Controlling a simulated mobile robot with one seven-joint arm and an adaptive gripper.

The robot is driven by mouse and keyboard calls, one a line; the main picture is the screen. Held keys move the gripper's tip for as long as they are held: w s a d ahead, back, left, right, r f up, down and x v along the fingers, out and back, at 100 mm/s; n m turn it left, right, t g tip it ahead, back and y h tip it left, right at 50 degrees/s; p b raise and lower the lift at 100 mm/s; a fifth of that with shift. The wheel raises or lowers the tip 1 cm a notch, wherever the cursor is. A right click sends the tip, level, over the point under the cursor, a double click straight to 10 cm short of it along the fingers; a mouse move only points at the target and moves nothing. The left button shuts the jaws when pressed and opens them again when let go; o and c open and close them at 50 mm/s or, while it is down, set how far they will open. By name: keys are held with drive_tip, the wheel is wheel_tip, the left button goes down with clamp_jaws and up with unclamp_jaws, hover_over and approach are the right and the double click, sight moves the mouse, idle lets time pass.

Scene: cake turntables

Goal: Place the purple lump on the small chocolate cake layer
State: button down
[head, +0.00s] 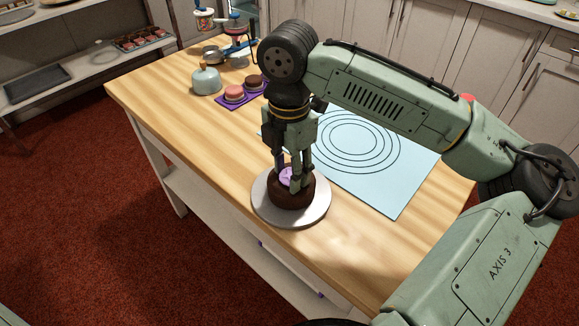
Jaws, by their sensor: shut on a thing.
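A brown chocolate cake (290,200) stands on a round pale turntable (262,209) near the table's front edge. I cannot tell whether it is one layer or more. My gripper (289,182) points down over this cake and is shut on the purple lump (285,175). The lump is at the cake's top; the fingers partly hide it, and I cannot tell whether it touches the cake. A smaller dark brown round (254,80) sits on a purple mat (226,101) farther back, beside a pink round (234,92).
A light blue mat with dark rings (400,185) lies right of the turntable. A grey-blue dome-shaped pot (206,80) and other kitchenware stand at the table's far end. The wooden table (185,125) is clear at the left and front.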

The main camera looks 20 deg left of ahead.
sight(289, 175)
drive_tip(key=shift+f, duration=0.15)
drive_tip(key=c, duration=1)
unclamp_jaws()
wheel_tip(289, 175, up, 12)
drive_tip(key=shift+r+b, duration=0.2)
drive_tip(key=shift+b, duration=0.2)
drive_tip(key=o, duration=1)
